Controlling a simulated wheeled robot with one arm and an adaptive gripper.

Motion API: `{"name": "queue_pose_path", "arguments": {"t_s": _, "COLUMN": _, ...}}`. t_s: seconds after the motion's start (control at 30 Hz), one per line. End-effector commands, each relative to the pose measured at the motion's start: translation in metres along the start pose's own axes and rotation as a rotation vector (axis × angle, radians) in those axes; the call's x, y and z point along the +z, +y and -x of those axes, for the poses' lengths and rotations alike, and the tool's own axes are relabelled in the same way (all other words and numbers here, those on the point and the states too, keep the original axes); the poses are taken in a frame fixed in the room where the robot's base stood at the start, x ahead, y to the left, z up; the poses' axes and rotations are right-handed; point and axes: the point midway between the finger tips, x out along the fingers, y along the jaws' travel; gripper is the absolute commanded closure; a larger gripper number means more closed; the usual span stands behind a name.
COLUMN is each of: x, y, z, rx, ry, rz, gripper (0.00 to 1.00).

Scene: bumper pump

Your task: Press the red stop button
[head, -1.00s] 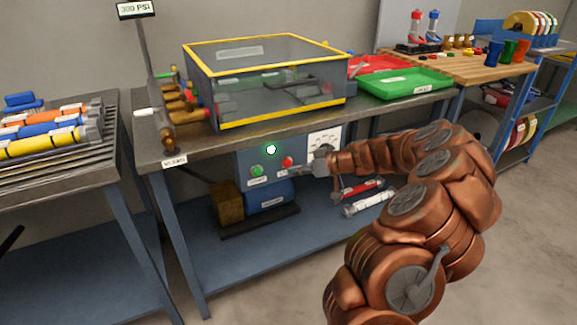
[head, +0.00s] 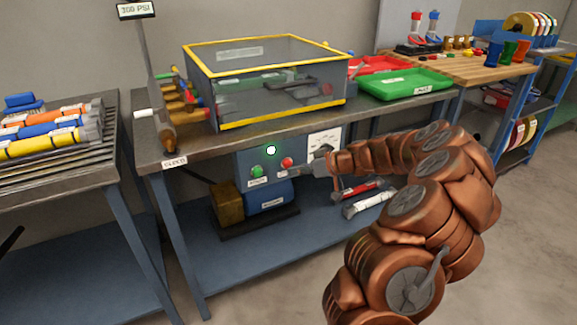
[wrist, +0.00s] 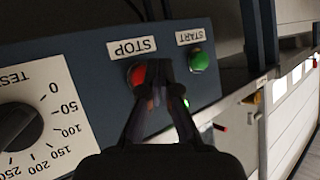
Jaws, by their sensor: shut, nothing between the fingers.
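The red stop button (head: 287,162) is on the front of the blue-grey control box (head: 243,165) under the bench top. In the wrist view the red button (wrist: 137,74) sits below the STOP label, partly hidden by my fingers. My gripper (wrist: 157,72) is shut and empty, with its tips just in front of the red button's right side; I cannot tell whether they touch it. In the head view my gripper (head: 301,170) is at the box, just right of and below the red button.
The green start button (head: 257,171) is left of the red one; it also shows in the wrist view (wrist: 198,61). A dial (wrist: 18,125) is on the same panel. A lit green lamp (head: 271,150) is above the buttons. The bench top (head: 215,139) overhangs the box.

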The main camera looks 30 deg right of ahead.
Motion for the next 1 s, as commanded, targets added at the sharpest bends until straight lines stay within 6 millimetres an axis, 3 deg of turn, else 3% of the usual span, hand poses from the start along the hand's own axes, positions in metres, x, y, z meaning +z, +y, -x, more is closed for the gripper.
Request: {"name": "queue_pose_path", "arguments": {"t_s": 1.0, "x": -0.0046, "y": 0.0051, "z": -0.0054, "rx": 0.001, "ry": 0.0, "rz": 0.0, "gripper": 1.0}}
